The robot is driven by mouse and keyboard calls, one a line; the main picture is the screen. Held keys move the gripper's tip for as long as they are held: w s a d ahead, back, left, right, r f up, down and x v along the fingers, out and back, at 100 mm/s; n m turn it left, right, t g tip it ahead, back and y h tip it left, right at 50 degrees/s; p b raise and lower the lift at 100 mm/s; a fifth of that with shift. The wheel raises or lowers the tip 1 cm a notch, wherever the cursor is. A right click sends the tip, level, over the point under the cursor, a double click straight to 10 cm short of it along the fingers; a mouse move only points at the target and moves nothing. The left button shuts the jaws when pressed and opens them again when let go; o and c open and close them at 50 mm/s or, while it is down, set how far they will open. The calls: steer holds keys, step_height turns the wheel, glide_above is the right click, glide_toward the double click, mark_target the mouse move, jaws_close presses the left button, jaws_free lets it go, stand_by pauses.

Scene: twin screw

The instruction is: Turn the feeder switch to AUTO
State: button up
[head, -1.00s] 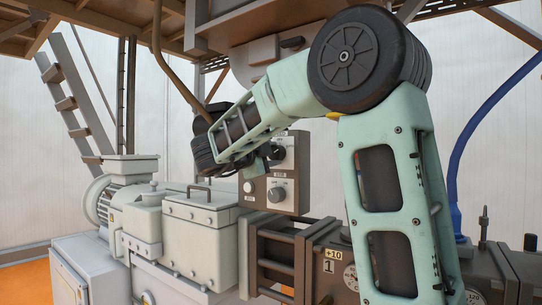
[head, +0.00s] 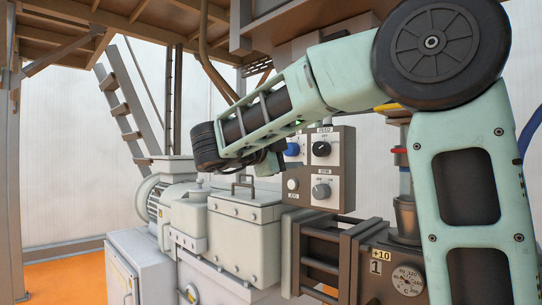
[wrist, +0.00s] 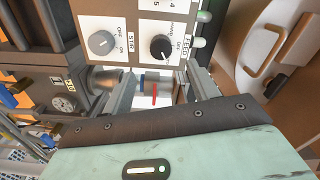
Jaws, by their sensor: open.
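The feeder switch is a black round knob (head: 321,148) under the FEED label on the grey control box (head: 343,170). In the wrist view the black knob (wrist: 161,47) shows beside the words HAND and OFF; its exact pointer setting is hard to tell. My gripper (wrist: 162,86) is open and empty. Its two fingers stand apart below the knob in the wrist picture, not closed on it. In the head view my gripper (head: 272,163) is just left of the box, its fingertips largely hidden by the wrist.
A grey STIR knob (head: 320,191) and a pale JOG button (head: 293,184) sit lower on the box. A blue part (head: 292,149) shows beside the gripper. The pale lidded housing (head: 240,230) lies below my wrist. An overhead platform (head: 120,20) is above.

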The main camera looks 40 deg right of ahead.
steer(key=a, duration=0.6)
steer(key=shift+s+a+b, duration=0.3)
steer(key=shift+a+b, duration=0.05)
steer(key=shift+b, duration=0.1)
